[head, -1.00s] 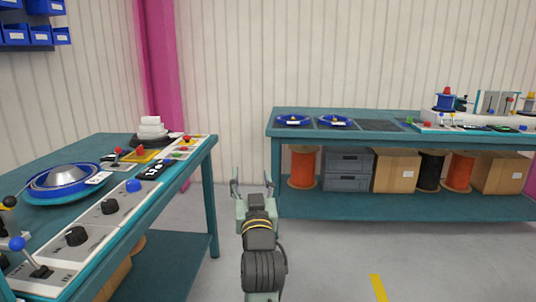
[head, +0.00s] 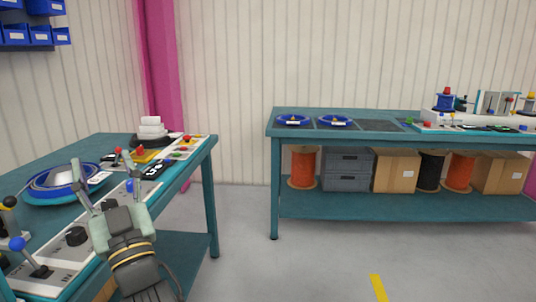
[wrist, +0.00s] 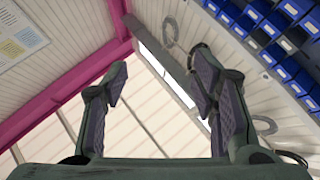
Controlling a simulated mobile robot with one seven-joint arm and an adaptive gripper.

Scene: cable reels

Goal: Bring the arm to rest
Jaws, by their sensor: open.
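My gripper (head: 101,171) is open and empty in the head view. It is raised in front of the left workbench (head: 212,160), and its fingers overlap the bench's control panel and the blue reel in the picture. In the wrist view my gripper (wrist: 160,85) points up, with its two fingers wide apart and nothing between them. Behind the fingers are the ceiling, a pink beam and blue wall bins. How far the gripper is from the bench top cannot be told.
A second bench (head: 400,137) at the back holds blue reels (head: 335,121), with orange spools (head: 303,167) and boxes below. The floor (head: 310,265) between and before the benches is clear.

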